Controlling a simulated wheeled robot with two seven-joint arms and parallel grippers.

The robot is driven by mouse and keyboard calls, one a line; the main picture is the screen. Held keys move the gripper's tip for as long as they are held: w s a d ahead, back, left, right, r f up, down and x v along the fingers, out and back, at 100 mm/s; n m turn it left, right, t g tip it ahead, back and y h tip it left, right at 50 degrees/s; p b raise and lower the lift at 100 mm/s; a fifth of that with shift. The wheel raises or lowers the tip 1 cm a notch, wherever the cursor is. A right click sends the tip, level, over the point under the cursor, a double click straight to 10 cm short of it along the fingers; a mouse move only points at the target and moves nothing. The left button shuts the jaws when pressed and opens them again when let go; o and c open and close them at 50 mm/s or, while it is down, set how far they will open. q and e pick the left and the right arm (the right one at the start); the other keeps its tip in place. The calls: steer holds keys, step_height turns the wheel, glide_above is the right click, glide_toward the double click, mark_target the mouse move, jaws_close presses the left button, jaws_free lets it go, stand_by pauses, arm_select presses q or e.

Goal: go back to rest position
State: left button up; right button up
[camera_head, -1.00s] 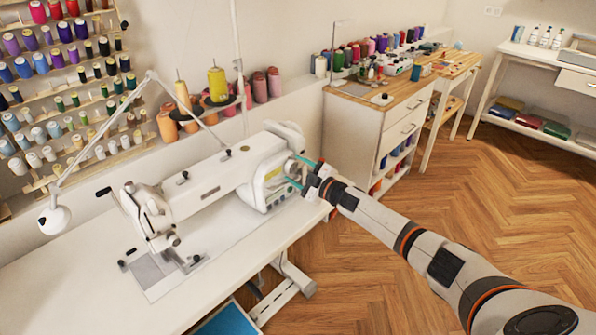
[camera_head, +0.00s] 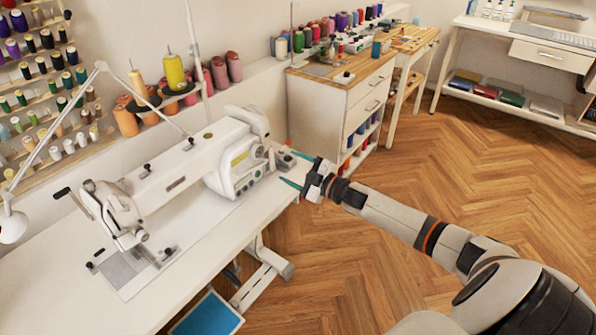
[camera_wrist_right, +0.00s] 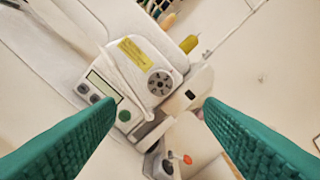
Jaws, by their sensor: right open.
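My right gripper (camera_head: 291,170) is open and empty, its two teal fingers apart near the right end of the white sewing machine (camera_head: 168,182). The fingertips show a small gap from the machine's end in the head view. In the right wrist view, the teal fingers (camera_wrist_right: 158,132) frame the machine's end, with its control panel (camera_wrist_right: 103,88) and round handwheel (camera_wrist_right: 160,83) between and beyond them. Nothing is between the fingers. My right arm reaches in from the lower right. My left gripper is not in view.
The white sewing table (camera_head: 215,245) lies under the machine. Thread racks (camera_head: 40,90) and spool cones line the wall. A wood-topped cabinet (camera_head: 335,95) stands behind my gripper, and a white desk (camera_head: 520,60) is at the far right. The wooden floor (camera_head: 480,165) is open on the right.

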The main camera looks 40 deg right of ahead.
steer(key=shift+s+d, duration=0.2)
steer(key=shift+s, duration=0.5)
steer(key=s+d+f+m+g+h, duration=0.1)
steer(key=s+f+m+g+h, duration=0.15)
steer(key=f, duration=0.75)
steer(key=s+f+m+g+h, duration=0.1)
steer(key=s+f+m+h, duration=0.2)
steer(key=f, duration=0.8)
steer(key=s+a+f+m+g, duration=0.2)
steer(key=s+a+f+g, duration=0.15)
steer(key=s+f, duration=1.05)
steer(key=s+a+f+m+g, duration=0.1)
steer(key=s+a+f+g, duration=0.2)
steer(key=s, duration=0.7)
steer(key=s+a+f+g, duration=0.3)
steer(key=s+a+f, duration=0.3)
steer(key=s, duration=0.5)
steer(key=s+a+f+m+g, duration=0.1)
steer(key=s+a+f+g, duration=0.2)
steer(key=s, duration=0.7)
step_height(320, 180, down, 4)
steer(key=shift+s+a+f+m, duration=0.25)
steer(key=shift+s+a+m, duration=0.15)
steer(key=shift+a, duration=0.6)
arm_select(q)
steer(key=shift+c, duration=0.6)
